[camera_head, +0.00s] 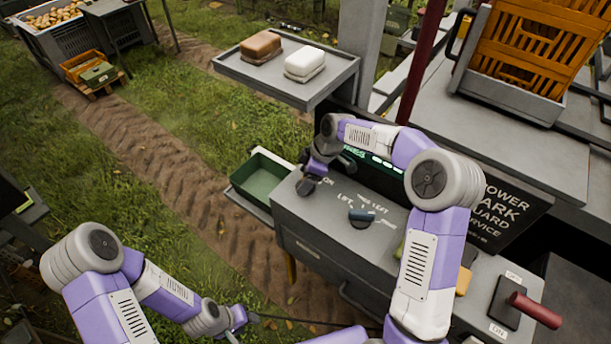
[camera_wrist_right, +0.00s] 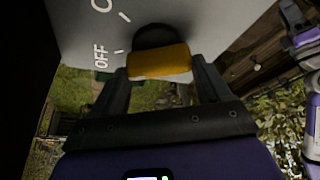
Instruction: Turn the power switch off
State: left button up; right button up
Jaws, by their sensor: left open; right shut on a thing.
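The power switch is a rotary knob with a yellow-orange grip bar (camera_wrist_right: 158,62) on a dark round base, on a grey panel. An "OFF" label (camera_wrist_right: 101,57) with a tick mark stands left of it in the right wrist view, and a second label is cut off at the top. My right gripper (camera_wrist_right: 161,77) is shut on the grip bar, one finger on each side. In the head view it hides the knob at the left end of the console (camera_head: 335,240), beside the "ON" lettering. Which mark the knob points to, I cannot tell. My left gripper (camera_head: 240,318) is open and empty, low and left of the console.
A red lever handle (camera_head: 536,309) is at the right end. A green bin (camera_head: 262,178) adjoins the console's left side.

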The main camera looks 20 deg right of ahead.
aim_at(315, 187)
jog(key=o, duration=1)
jog(key=v, duration=0.7)
jog(key=shift+d+r, duration=0.1)
jog(key=shift+r, duration=0.1)
